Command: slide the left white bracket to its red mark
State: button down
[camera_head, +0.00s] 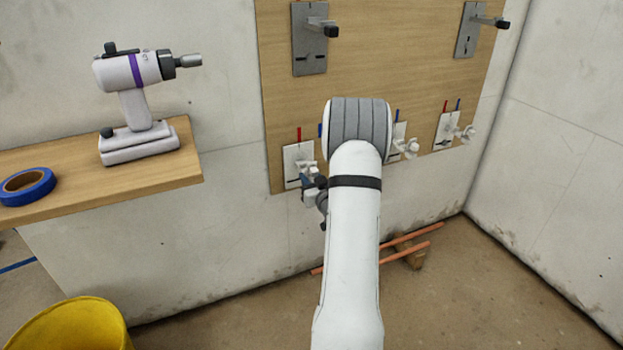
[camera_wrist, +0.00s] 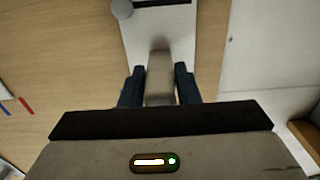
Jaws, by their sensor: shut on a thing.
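The left white bracket (camera_head: 290,168) is on the lower left of the wooden panel, partly hidden by my gripper and arm. Its red mark (camera_head: 299,134) is a short upright line just above the plate. A blue mark (camera_head: 320,130) is to the right of it. My gripper (camera_head: 312,186) is at the bracket's front, mostly behind my arm. In the wrist view, my gripper's dark fingers (camera_wrist: 160,85) are shut on the bracket's pale protruding part (camera_wrist: 159,68), in front of its white plate (camera_wrist: 178,28). The red mark is hidden there.
Two more white brackets, middle (camera_head: 399,135) and right (camera_head: 445,130), are along the panel (camera_head: 390,60). Grey brackets (camera_head: 309,55) are above. A shelf (camera_head: 170,175) with a drill (camera_head: 133,85) and blue tape (camera_head: 28,187) is left. Orange pipes (camera_head: 400,252) lie below.

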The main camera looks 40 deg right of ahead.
jog(key=shift+d+b, duration=0.25)
jog(key=shift+b, duration=0.2)
jog(key=c, duration=1.2)
grip_release()
jog(key=shift+c, duration=0.2)
jog(key=shift+s, duration=0.15)
jog(key=p+v, duration=0.2)
jog(key=v, duration=0.5)
jog(key=shift+s, duration=0.3)
jog(key=shift+a, duration=0.1)
